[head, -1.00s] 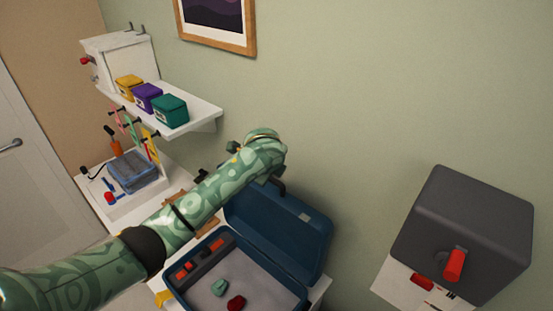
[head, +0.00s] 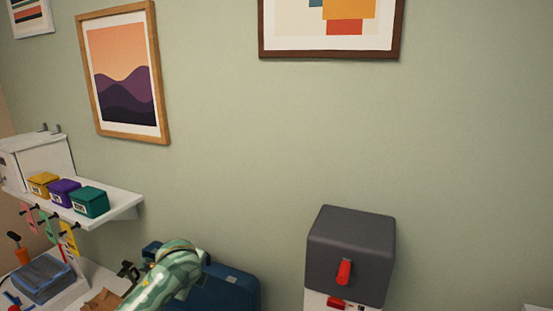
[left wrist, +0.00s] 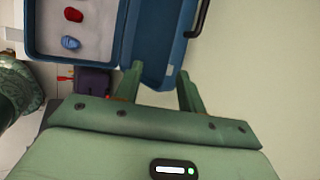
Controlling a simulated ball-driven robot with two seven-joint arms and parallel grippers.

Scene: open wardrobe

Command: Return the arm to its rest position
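My left arm, green with a pale pattern, comes up from the bottom of the head view. Its gripper (head: 130,271) shows small and dark there, beside the blue case (head: 232,288) by the wall. In the left wrist view my left gripper (left wrist: 160,72) has its two green fingers apart with nothing held between them. The open blue case (left wrist: 155,45) lies beyond the fingertips. A red item (left wrist: 74,14) and a blue item (left wrist: 70,42) lie on its grey inside. My right gripper is in neither view.
A white shelf (head: 122,203) holds a yellow box (head: 43,184), a purple box (head: 64,191) and a green box (head: 89,201). A dark grey box with a red handle (head: 344,272) stands at the right. The wall between is clear below framed pictures.

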